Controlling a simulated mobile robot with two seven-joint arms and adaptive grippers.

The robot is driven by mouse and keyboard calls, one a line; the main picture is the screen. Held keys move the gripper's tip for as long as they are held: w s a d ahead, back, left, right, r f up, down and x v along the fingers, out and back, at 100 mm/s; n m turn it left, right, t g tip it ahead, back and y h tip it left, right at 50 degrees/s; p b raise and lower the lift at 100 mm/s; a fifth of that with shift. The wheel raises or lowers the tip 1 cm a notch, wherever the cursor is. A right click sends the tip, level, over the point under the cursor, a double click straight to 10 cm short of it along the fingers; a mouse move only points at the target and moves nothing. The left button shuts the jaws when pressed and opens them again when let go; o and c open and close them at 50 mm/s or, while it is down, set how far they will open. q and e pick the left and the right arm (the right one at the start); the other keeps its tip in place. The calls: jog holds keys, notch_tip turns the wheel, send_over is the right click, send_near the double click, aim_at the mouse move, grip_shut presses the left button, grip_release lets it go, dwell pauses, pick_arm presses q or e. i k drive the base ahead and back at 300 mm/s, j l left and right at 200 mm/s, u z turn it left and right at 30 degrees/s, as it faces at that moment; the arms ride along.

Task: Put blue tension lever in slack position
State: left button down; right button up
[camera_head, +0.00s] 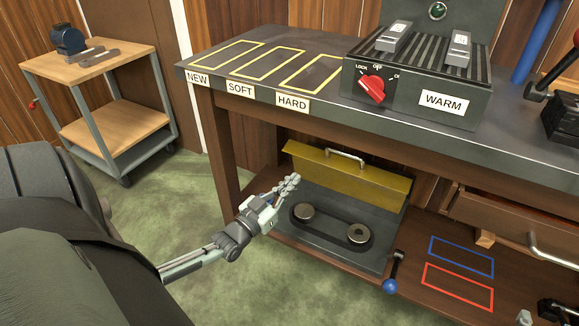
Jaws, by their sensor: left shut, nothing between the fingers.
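The blue tension lever (390,284) has a blue ball at its lower end and a short dark rod. It stands at the front edge of the lower shelf, just right of the belt unit. My left gripper (292,181) is shut and empty. In the picture it is left of the lever and apart from it, near the raised yellow cover (350,180) and the belt with two pulleys (332,228). Grey and dark parts at the bottom right corner may belong to my right gripper, but its fingers cannot be made out.
A blue outline (461,257) and a red outline (457,288) mark the lower shelf right of the lever. An open drawer (520,226) hangs above them. The bench top (310,44) overhangs the shelf. A wooden cart (92,68) stands at the back left.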

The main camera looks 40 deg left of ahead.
aim_at(390, 286)
jog(key=k+l, duration=0.1)
jog(key=k, duration=1.4)
